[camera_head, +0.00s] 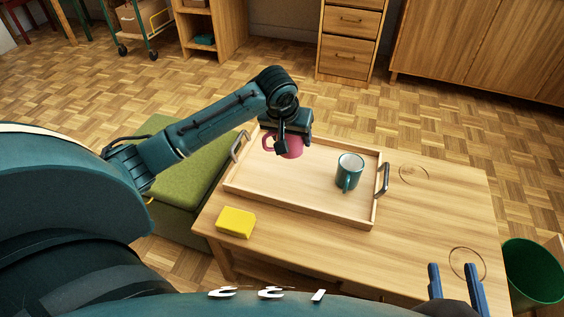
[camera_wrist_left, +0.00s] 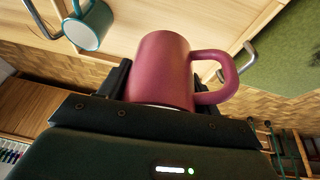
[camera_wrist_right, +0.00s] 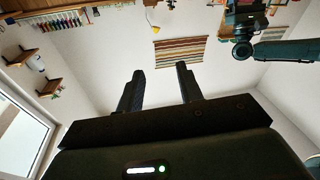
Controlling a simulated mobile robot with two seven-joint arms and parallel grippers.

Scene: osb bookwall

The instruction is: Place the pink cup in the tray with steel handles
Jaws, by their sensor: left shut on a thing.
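The pink cup (camera_head: 292,147) is at the upper left part of the wooden tray with steel handles (camera_head: 290,205). My left gripper (camera_head: 288,135) is shut on the cup and partly hides it in the head view. The cup (camera_wrist_left: 162,68) also shows between the fingers in the left wrist view, its handle to the right. I cannot tell whether its base touches the tray floor. My right gripper (camera_head: 455,285) is open and empty at the table's near right; its fingers also stand apart in the right wrist view (camera_wrist_right: 158,85).
A teal mug (camera_head: 349,171) stands in the tray's right part, near the right steel handle (camera_head: 383,179). A yellow block (camera_head: 235,222) lies on the table (camera_head: 440,210) in front of the tray. A green stool (camera_head: 180,165) is at the left, a green bin (camera_head: 532,270) at the right.

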